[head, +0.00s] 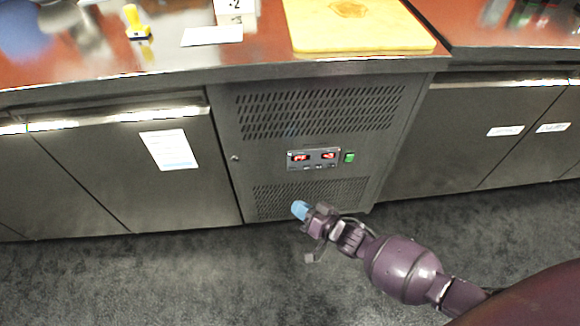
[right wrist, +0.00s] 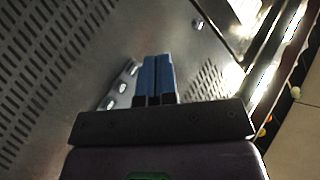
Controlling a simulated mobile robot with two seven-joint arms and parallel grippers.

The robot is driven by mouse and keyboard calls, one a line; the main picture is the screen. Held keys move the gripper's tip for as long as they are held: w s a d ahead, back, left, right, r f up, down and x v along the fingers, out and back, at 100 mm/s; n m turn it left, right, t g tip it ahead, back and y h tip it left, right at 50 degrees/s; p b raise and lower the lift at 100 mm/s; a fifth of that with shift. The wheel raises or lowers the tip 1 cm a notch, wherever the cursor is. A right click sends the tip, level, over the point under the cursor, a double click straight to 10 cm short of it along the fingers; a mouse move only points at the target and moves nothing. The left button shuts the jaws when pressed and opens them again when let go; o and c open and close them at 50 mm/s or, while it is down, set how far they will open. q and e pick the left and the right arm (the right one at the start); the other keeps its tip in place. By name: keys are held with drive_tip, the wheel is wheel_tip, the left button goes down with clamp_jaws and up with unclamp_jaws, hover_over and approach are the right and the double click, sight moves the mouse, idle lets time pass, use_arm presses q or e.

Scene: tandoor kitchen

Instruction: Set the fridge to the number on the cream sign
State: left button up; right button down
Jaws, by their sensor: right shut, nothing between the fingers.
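The fridge's control panel (head: 314,159) has two small red displays, too blurred to read surely, with small buttons below them and a green switch (head: 349,157) to the right. A cream sign (head: 235,8) stands on the counter at the top edge; it seems to read "-2", and its top is cut off. My right gripper (head: 300,210) is shut and empty, its blue fingertips below the panel. In the right wrist view the shut blue fingers (right wrist: 157,76) point toward the panel (right wrist: 122,88), seen at a slant and partly hidden behind them. My left gripper is not in view.
Vent grilles (head: 318,108) lie above and below the panel. A white paper (head: 168,150) is on the left door. The grey floor (head: 170,280) in front is clear.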

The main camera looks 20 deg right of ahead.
sight(293, 169)
use_arm(q)
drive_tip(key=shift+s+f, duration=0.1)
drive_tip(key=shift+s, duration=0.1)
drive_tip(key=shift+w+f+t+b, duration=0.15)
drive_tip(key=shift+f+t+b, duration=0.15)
drive_tip(key=shift+b, duration=0.9)
use_arm(e)
drive_tip(key=w+d, duration=0.2)
drive_tip(key=w, duration=0.6)
drive_tip(key=shift+w+d, duration=0.2)
drive_tip(key=shift+w, duration=0.1)
idle(0.8)
drive_tip(key=shift+w+d, duration=0.15)
drive_tip(key=shift+w, duration=0.15)
